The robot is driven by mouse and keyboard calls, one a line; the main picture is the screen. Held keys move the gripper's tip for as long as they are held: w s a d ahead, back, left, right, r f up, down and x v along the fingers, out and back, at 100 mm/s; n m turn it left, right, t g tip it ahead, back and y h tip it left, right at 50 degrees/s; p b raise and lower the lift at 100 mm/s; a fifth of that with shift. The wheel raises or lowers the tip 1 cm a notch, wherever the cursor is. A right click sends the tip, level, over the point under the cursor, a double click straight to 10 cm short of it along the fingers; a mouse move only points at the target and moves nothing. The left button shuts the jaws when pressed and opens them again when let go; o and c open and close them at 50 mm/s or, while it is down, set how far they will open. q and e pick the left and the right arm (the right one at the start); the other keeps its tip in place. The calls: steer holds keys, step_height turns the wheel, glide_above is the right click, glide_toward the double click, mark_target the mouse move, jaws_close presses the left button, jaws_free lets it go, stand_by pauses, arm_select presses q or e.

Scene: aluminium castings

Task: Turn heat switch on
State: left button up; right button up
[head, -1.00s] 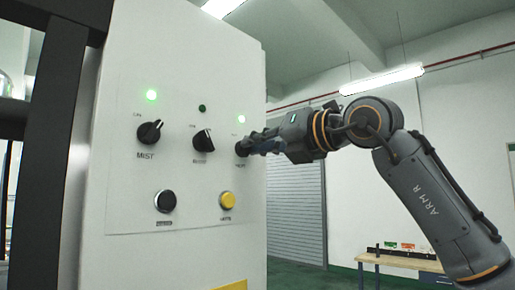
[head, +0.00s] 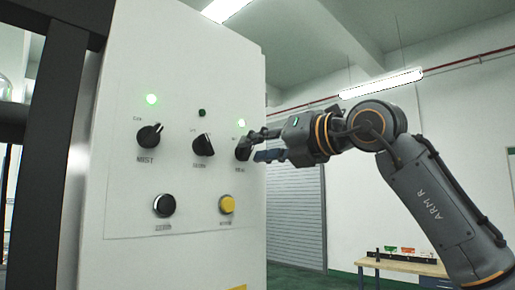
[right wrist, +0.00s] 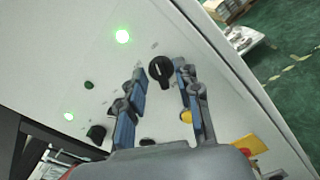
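The white control panel (head: 110,120) carries three black rotary knobs in a row. The right knob (head: 243,148) has a small label that is too blurred to read for certain; the lamp (head: 241,123) above it glows green. My right gripper (head: 260,145) is at this knob, its fingers spread. In the right wrist view the knob (right wrist: 160,71) shows between the open fingertips (right wrist: 159,78), with gaps on both sides. The middle knob (head: 203,145) has a dark lamp (head: 202,113). My left gripper is not in view.
Below the knobs are a black button (head: 164,204) and a yellow button (head: 227,204). A dark post (head: 50,150) stands left of the panel. A workbench (head: 405,265) with small items is far back on the right. Open room lies right of the panel.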

steer(key=v, duration=1.1)
steer(key=shift+s+d, duration=0.2)
steer(key=shift+d, duration=0.05)
